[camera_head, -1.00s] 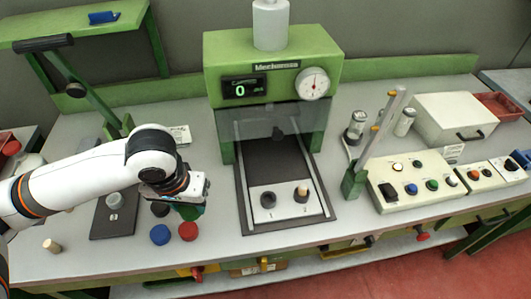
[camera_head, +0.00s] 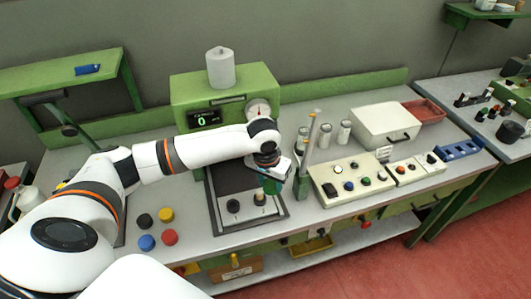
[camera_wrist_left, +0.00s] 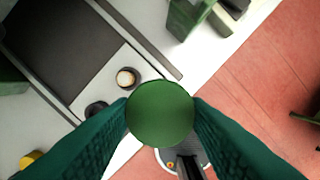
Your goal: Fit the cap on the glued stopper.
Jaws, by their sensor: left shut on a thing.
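My left gripper (camera_head: 272,180) is shut on a green cap (camera_wrist_left: 160,114), which fills the space between the dark green fingers in the left wrist view. In the head view it hangs above the right front part of the press plate. The stopper (camera_head: 260,199) stands upright in the right seat of the light plate, its pale top bare. It also shows in the left wrist view (camera_wrist_left: 127,77), just above and left of the cap, apart from it. The left seat (camera_head: 233,206) holds something black. My right gripper is not in view.
Black (camera_head: 145,220), yellow (camera_head: 167,214), blue (camera_head: 147,242) and red (camera_head: 170,237) caps lie on the bench left of the press. A green post (camera_head: 304,180) stands close right of the gripper, beside a button box (camera_head: 345,185). The green press (camera_head: 188,95) rises behind.

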